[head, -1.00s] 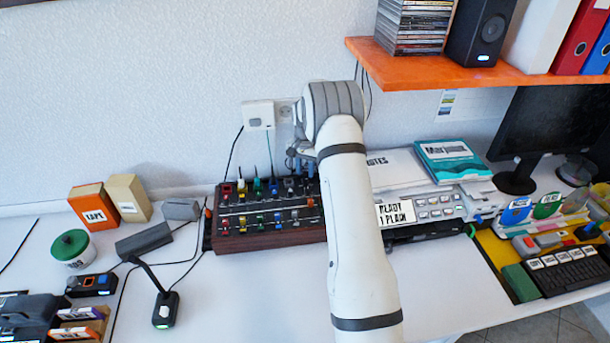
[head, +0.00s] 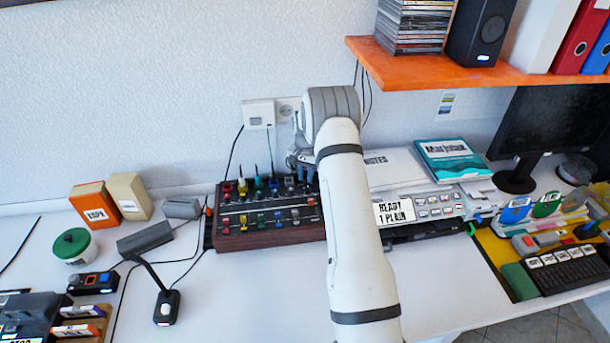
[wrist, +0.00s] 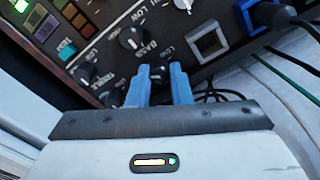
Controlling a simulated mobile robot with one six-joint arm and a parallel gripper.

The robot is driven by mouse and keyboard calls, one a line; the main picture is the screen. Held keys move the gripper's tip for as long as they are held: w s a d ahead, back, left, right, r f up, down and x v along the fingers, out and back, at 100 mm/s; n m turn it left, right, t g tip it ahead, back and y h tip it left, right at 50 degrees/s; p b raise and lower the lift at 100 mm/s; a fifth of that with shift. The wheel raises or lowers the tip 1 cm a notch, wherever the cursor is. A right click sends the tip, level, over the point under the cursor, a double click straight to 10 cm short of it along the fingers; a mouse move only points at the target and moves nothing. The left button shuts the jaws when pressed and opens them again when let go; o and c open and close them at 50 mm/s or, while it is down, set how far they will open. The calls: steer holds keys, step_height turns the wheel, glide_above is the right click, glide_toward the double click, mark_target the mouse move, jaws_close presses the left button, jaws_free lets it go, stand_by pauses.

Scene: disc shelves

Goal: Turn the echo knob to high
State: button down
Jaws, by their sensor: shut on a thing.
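The mixer (head: 270,240), a dark box with wood-coloured sides and rows of coloured knobs, stands on the desk in the head view. My gripper (head: 303,168) is at its back right corner, partly hidden by my arm. In the wrist view the panel (wrist: 215,75) is close and tilted. The blue fingertips of my gripper (wrist: 159,78) are shut on a small dark knob (wrist: 158,72). A "LOW" mark shows just beyond it, but its name label is hidden, so I cannot tell its name. A knob marked BASS (wrist: 130,38) sits beyond and to the left.
A keyboard-like device with a "READY 1 PLAIN" display (head: 396,212) stands right of the mixer. An orange shelf (head: 450,75) hangs above right.

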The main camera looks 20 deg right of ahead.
mark_target(305, 177)
steer(key=shift+f+n+b, duration=0.2)
steer(key=shift+n+b, duration=0.8)
steer(key=shift+b, duration=0.1)
steer(key=shift+r+n+b, duration=0.25)
steer(key=shift+n+b, duration=0.2)
steer(key=shift+n, duration=0.65)
steer(key=c, duration=1.6)
jaws_free()
step_height(305, 177, up, 8)
steer(key=shift+f+b, duration=0.1)
steer(key=shift+b, duration=0.35)
